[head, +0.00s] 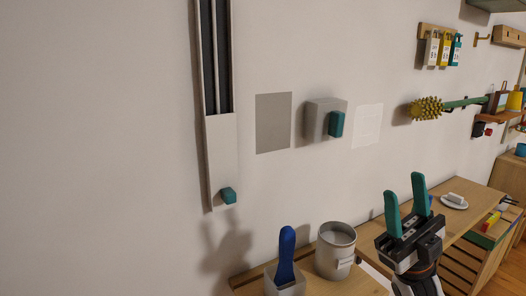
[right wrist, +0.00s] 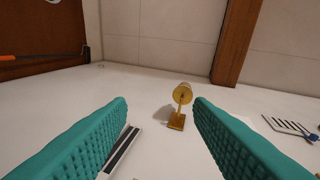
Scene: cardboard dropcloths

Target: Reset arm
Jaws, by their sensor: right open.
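My right gripper (head: 405,187) stands upright at the lower right of the head view, above the front of the wooden bench, with two teal fingers spread apart and nothing between them. In the right wrist view, the same two fingers (right wrist: 162,106) reach in from the left and right lower edges. They are open and empty. A small yellow object on a yellow base (right wrist: 182,95) shows in the gap, beyond the fingertips and apart from them. My left gripper is not in the head view.
A grey metal can (head: 335,257) and a blue-handled tool (head: 287,252) in a holder stand left of the gripper. A white dish (head: 454,202) lies on the bench (head: 484,205) to its right.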

